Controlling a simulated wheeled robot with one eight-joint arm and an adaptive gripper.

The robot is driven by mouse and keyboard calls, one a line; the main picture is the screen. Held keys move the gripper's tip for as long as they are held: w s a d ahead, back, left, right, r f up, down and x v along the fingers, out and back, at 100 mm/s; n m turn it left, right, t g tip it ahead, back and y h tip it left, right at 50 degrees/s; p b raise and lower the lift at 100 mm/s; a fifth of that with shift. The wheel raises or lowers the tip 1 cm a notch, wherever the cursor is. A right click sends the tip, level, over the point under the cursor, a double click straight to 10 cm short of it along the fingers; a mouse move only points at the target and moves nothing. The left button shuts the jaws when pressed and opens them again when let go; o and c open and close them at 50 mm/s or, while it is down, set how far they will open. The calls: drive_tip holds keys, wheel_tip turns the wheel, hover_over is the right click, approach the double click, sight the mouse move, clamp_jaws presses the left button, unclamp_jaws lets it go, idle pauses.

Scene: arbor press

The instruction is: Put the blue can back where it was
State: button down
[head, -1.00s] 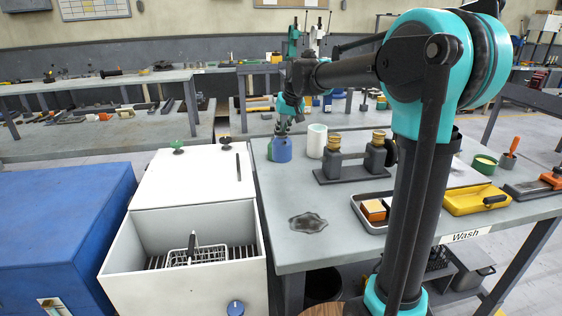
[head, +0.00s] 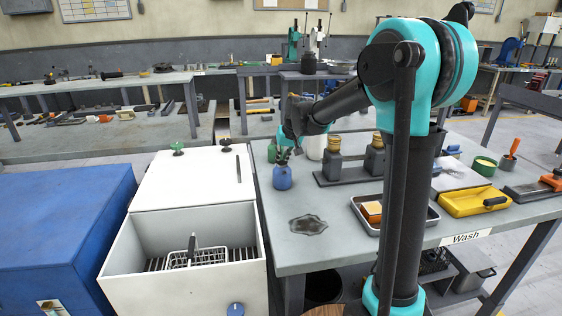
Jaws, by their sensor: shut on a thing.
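The blue can (head: 282,178) is at the left part of the wash table, near its left edge and behind the dark stain. It looks upright. Dark thin shapes rise above its rim; I cannot tell whether they are contents or my fingers. My gripper (head: 287,156) is at the can's top, reaching in from behind and above, and is shut on it. The fingertips are small and partly hidden. I cannot tell whether the can's base touches the table.
A green bottle (head: 272,153) stands behind the can, and a white cylinder (head: 316,147) behind to the right. A dark stand with brass-topped posts (head: 333,166) is to the right. A white washer (head: 190,185) adjoins on the left.

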drive_tip(key=c, duration=1.6)
unclamp_jaws()
drive_tip(key=shift+f, duration=0.1)
drive_tip(key=shift+c, duration=0.2)
drive_tip(key=v, duration=1.2)
